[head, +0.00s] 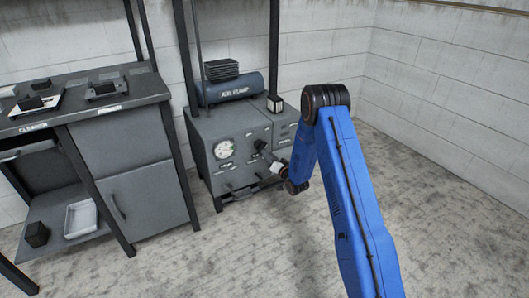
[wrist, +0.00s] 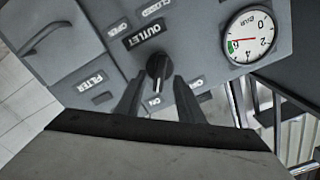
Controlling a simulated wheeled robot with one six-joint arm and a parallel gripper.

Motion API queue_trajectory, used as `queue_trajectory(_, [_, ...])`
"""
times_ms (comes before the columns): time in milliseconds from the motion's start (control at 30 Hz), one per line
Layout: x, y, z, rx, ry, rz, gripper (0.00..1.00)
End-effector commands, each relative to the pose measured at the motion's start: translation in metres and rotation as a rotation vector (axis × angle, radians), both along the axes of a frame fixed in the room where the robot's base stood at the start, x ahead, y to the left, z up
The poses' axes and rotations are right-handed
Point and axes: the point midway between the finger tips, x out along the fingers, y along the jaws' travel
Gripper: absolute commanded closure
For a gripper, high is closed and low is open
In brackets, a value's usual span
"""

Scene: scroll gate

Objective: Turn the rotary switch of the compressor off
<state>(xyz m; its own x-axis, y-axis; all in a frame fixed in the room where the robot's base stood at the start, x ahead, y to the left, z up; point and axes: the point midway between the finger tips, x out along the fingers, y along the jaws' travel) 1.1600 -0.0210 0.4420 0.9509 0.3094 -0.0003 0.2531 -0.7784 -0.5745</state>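The compressor (head: 238,128) is a grey cabinet with a dark "AIR PUMP" tank on top, against the back wall. Its black rotary switch (wrist: 157,69) shows in the wrist view on the front panel, with a pale pointer line toward the "ON" label. My gripper (wrist: 159,82) has its two dark fingers apart, one on each side of the switch, with narrow gaps seen. Whether they touch it I cannot tell. In the head view my gripper (head: 260,147) is at the panel and hides the switch.
A round pressure gauge (head: 223,149) sits left of my gripper on the panel. "OUTLET" (wrist: 144,36) and "FILTER" (wrist: 90,82) labels show nearby. A grey workbench (head: 100,110) stands at left, with dark rack posts between. The floor at right is clear.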

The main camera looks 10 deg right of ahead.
Motion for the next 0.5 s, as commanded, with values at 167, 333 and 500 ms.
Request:
queue_trajectory(167, [0.026, 0.008, 0.0, -0.001, -0.002, 0.0, 0.66])
queue_trajectory(333, [0.04, 0.013, 0.0, -0.001, -0.002, 0.0, 0.66])
queue_trajectory(500, [0.045, 0.015, 0.0, 0.0, 0.0, 0.0, 0.66])
